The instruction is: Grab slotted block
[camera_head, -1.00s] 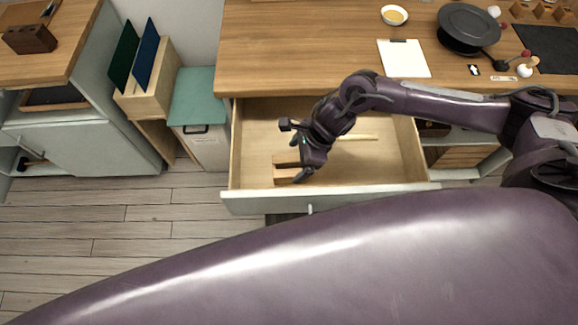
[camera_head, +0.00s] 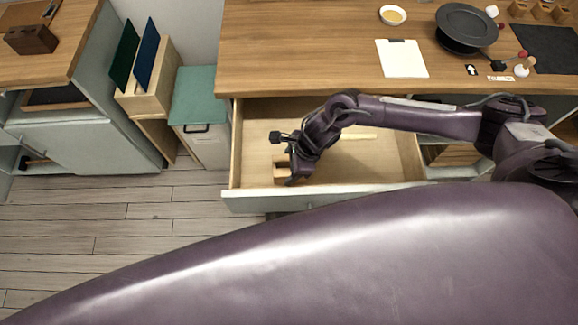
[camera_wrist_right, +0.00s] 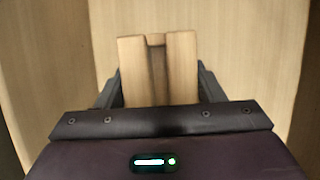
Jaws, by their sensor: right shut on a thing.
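The slotted block (camera_head: 281,171) is a pale wooden piece near the front left of the open drawer (camera_head: 375,165). In the right wrist view the block (camera_wrist_right: 158,72) stands between my fingers, with a notch in the middle of its upper edge. My right gripper (camera_head: 291,172) reaches down into the drawer and is shut on the block; in the wrist view the gripper (camera_wrist_right: 158,88) has one dark finger on each side of it. The block's lower part is hidden by the gripper body. My left gripper is not in view.
A pale wooden stick (camera_head: 358,136) lies in the drawer behind my arm. The wooden counter (camera_head: 300,50) overhangs the drawer's back, with a clipboard (camera_head: 402,58), a black pan (camera_head: 466,26) and a bowl (camera_head: 393,15). The drawer's right half looks mostly clear.

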